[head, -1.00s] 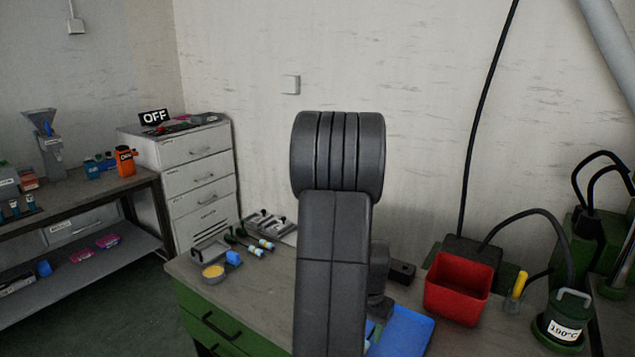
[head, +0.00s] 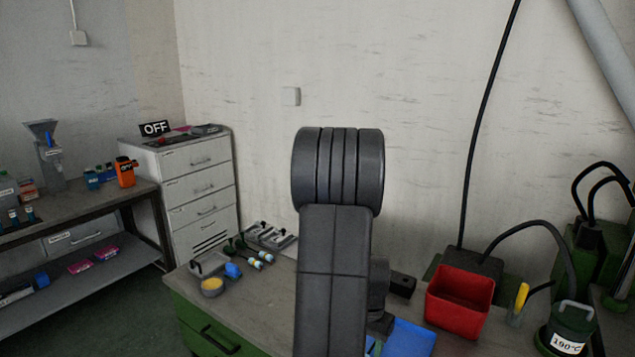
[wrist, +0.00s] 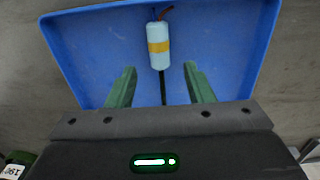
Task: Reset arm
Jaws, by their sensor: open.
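My dark arm stands in the middle of the head view and hides part of the bench. In the tray lies a light-blue cylindrical piece with a yellow band (wrist: 158,46). A dark thin cable runs from it toward the gripper, and a reddish-brown end sticks out at its top. I cannot tell the height of the fingers above the tray.
A red bin (head: 460,302) and a green pot marked 190°C (head: 567,325) stand right of my arm. Left are screwdrivers (head: 250,250), a small yellow-filled bowl (head: 212,286) and grey moulds (head: 268,236). A white drawer cabinet (head: 200,190) stands behind.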

